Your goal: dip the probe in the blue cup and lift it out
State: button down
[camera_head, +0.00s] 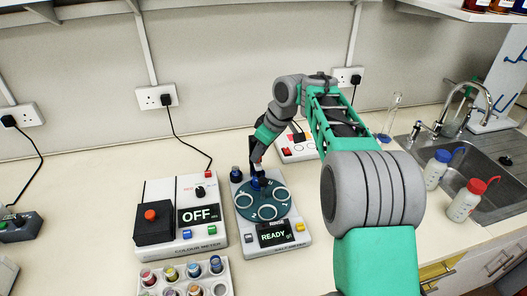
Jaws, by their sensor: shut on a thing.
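The meter reading READY (267,237) stands mid-bench with a round teal plate (262,212) carrying several white-ringed positions. A small dark blue piece, seemingly the blue cup (259,184), is at the back of this plate. My gripper (257,168) points down right above it and is shut on a dark, thin thing, seemingly the probe. The probe's outline is hard to separate from the dark fingers. I cannot tell whether its tip is inside the cup or just over it.
A dark blue knob-like piece (236,173) is left of my gripper. The colour meter reading OFF (183,216) stands left, with a rack of coloured vials (185,277) in front. A red-buttoned white box (297,151) is behind. Wash bottles (465,201) stand near the sink at right.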

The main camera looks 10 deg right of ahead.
jog(key=shift+r, duration=0.1)
notch_tip(320, 180, up, 6)
jog(key=p, duration=0.4)
jog(key=shift+p, duration=0.35)
jog(key=shift+w+f, duration=0.1)
jog(key=shift+f, duration=0.15)
jog(key=c, duration=1.5)
grip_release()
jog(key=shift+r, duration=0.1)
jog(key=p+v, duration=0.1)
jog(key=v, duration=0.6)
jog(key=shift+d+r, duration=0.1)
jog(key=shift+r, duration=0.15)
